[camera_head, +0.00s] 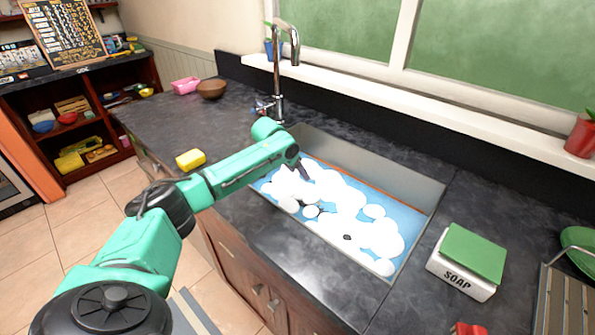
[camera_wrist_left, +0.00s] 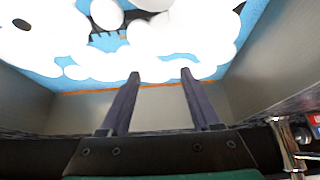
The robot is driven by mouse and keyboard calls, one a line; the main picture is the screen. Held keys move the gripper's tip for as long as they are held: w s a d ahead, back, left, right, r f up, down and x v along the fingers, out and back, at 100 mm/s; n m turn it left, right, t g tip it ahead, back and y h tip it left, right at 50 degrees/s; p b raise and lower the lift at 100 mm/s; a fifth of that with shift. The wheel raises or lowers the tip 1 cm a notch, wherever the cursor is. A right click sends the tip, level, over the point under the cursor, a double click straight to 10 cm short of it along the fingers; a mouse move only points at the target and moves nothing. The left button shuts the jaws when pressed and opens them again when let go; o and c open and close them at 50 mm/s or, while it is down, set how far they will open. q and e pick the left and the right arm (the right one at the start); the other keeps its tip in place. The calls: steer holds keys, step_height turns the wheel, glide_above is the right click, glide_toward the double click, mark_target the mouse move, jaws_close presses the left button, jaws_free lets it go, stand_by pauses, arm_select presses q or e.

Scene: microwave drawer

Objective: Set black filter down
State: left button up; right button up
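My left gripper (camera_head: 303,170) reaches down over the sink (camera_head: 415,185) near its back left part. In the left wrist view the two dark fingers of the left gripper (camera_wrist_left: 161,74) are spread apart, with nothing between them. The sink holds blue water covered in white foam (camera_head: 350,215). Small dark patches show between the foam blobs, and in the left wrist view a dark object (camera_wrist_left: 110,40) with a toothed edge lies partly under the foam. I cannot tell whether it is the black filter. My right gripper is not in view.
A faucet (camera_head: 278,70) stands behind the sink. A yellow sponge (camera_head: 190,158) lies on the counter (camera_head: 150,115) left of it. A soap box (camera_head: 465,262) with a green sponge stands right of it. A brown bowl (camera_head: 211,88) and pink container (camera_head: 185,85) are further back.

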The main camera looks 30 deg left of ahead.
arm_select(q)
steer(key=b+v, duration=0.1)
steer(key=v, duration=1.1)
